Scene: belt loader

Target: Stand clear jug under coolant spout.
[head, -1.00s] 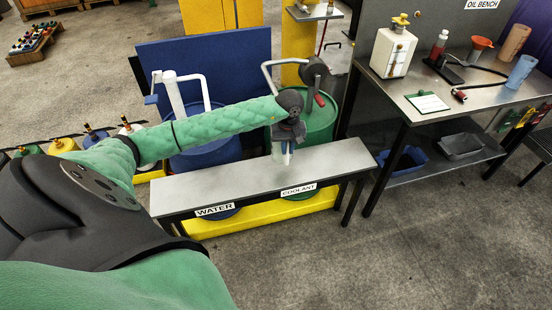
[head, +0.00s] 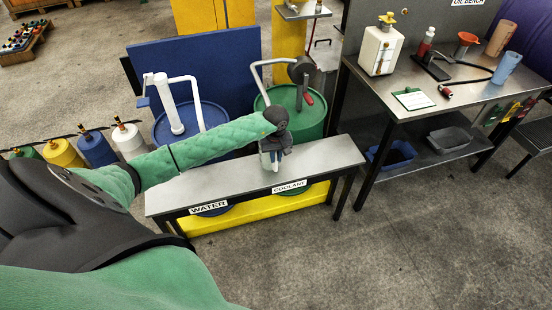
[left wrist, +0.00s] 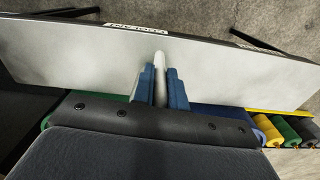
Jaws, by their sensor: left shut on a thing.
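My left gripper (head: 276,154) is over the bench top (head: 325,156), behind the COOLANT label (head: 290,187). It is shut on a pale, see-through thing, which I take to be the clear jug (head: 265,160); its outline is hard to make out. In the left wrist view, a pale upright piece of the jug (left wrist: 160,67) is between the blue fingers (left wrist: 160,87). I cannot tell whether the jug touches the bench. The coolant pump (head: 301,70), with a white pipe (head: 252,78), stands on the green drum (head: 312,118) behind. Its spout's end is unclear. My right gripper is not in view.
The WATER label (head: 209,207) marks the bench's left part, with a blue drum (head: 160,130) behind. Several colored bottles (head: 97,150) stand left. The oil bench (head: 455,100) is at right. The bench top right of my gripper is clear.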

